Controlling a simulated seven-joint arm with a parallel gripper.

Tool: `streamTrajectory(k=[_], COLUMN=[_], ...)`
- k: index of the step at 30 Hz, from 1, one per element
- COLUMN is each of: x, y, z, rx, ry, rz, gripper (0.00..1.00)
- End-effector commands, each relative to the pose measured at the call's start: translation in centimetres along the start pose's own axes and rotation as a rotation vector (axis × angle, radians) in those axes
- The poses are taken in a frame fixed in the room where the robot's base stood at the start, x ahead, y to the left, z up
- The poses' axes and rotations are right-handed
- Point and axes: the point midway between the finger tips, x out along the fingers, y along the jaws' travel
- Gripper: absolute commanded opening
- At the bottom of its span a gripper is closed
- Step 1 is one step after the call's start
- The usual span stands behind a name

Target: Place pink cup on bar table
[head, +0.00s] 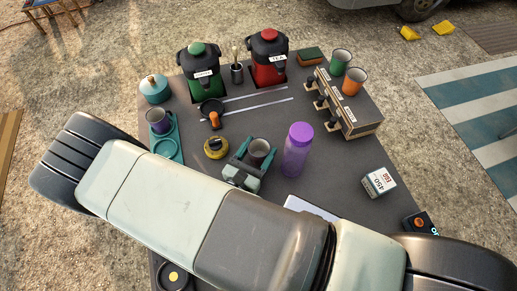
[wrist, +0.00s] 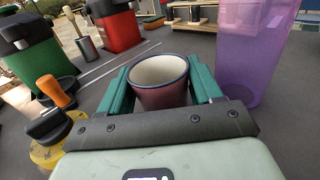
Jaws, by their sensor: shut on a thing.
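The pink cup (wrist: 158,82), dull mauve outside and cream inside, stands upright between the two teal fingers of my gripper (wrist: 160,92), which is shut on it. In the head view the cup (head: 259,150) shows grey inside, with my gripper (head: 248,158) around it over the middle of the dark table (head: 215,130). I cannot tell whether its base touches the surface. I cannot tell which surface is the bar table; the dark table is the main one in view.
A purple bottle (head: 297,150) stands close to the right of my gripper. A yellow-and-black item (head: 216,148) is close on the left. A purple cup (head: 158,122) is on a teal tray (head: 177,151). Green (head: 200,72) and red (head: 269,60) dispensers stand behind. Clear room lies right of the bottle.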

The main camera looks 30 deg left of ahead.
Motion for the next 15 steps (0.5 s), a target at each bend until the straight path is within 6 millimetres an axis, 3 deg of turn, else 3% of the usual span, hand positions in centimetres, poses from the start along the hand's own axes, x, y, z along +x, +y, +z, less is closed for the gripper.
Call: streamTrajectory(k=[2,3,7,15], x=[0.01,0.00,0.00,0.00], y=[-0.01,0.00,0.00,0.00], z=[-0.26,-0.22,-0.20,-0.13], rx=[0.000,0.000,0.000,0.000], ry=[0.000,0.000,0.000,0.000], rz=[0.000,0.000,0.000,0.000], gripper=[0.33,0.70,0.90,0.90])
